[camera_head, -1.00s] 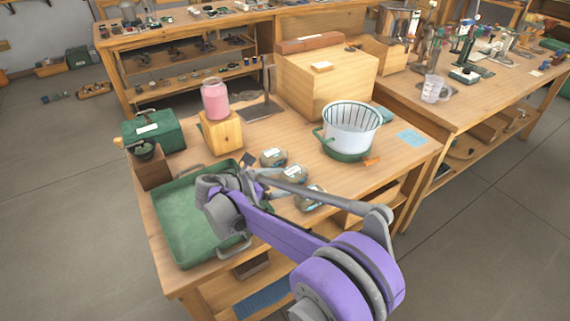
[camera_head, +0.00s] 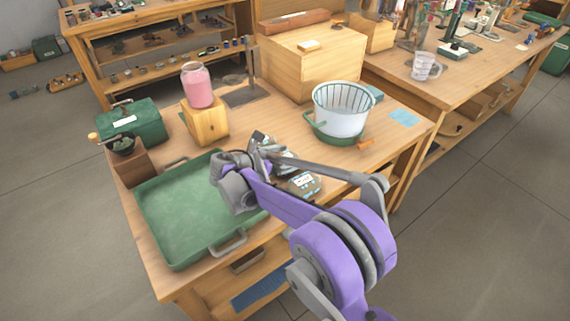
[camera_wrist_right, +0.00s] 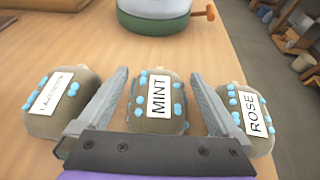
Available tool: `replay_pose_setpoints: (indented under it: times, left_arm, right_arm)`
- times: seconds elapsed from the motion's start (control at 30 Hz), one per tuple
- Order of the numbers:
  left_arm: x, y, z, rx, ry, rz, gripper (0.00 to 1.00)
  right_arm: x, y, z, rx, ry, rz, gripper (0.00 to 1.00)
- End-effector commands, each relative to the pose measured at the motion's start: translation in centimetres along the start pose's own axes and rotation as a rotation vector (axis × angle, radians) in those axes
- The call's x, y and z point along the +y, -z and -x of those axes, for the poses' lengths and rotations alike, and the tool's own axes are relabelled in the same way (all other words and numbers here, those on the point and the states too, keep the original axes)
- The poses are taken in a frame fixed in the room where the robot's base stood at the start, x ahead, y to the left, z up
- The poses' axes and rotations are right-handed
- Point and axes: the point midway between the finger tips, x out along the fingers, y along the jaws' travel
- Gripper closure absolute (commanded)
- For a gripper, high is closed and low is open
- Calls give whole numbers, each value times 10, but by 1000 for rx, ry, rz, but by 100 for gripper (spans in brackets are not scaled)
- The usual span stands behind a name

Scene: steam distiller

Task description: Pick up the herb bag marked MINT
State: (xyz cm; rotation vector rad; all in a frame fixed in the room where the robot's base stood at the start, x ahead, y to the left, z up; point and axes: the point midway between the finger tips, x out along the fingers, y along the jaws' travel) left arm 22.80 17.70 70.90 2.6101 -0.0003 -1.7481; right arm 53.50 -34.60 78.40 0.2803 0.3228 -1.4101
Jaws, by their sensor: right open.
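The MINT bag (camera_wrist_right: 158,105) is a grey-brown pouch with light blue dots and a white label, lying on the wooden table. In the right wrist view it sits between the two spread fingers of my right gripper (camera_wrist_right: 160,75), which is open. In the head view the right gripper (camera_head: 262,147) is low over the row of bags and largely hides the MINT bag. The ROSE bag (camera_wrist_right: 254,122) lies to its right, outside the fingers. A third bag (camera_wrist_right: 58,100), its label hard to read, lies to its left. My left gripper is not in view.
A green tray (camera_head: 180,245) lies left of the bags. A white-and-green pot (camera_head: 340,113) stands behind them, with an orange-brown handle. A wooden block (camera_head: 206,122) bears a pink jar (camera_head: 198,86). A green box (camera_head: 132,124) stands farther left.

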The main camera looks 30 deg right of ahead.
Motion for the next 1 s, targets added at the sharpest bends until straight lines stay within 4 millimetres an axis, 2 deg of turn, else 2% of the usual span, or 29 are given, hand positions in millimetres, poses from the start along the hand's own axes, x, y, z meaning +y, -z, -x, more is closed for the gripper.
replay_pose_setpoints:
  times: [0.03,0.13,0.4,0.83,1.0]
  left_arm:
    - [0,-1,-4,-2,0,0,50]
    - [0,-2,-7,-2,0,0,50]
    - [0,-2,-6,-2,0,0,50]
    - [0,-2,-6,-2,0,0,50]
    - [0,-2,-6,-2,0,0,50]
  right_arm:
    - [-1,3,-10,0,3,0,0]
    - [0,2,-23,0,2,-1,0]
    - [0,1,-26,0,0,0,2]
    - [0,1,-26,0,0,0,79]
    - [0,0,-26,0,0,0,79]
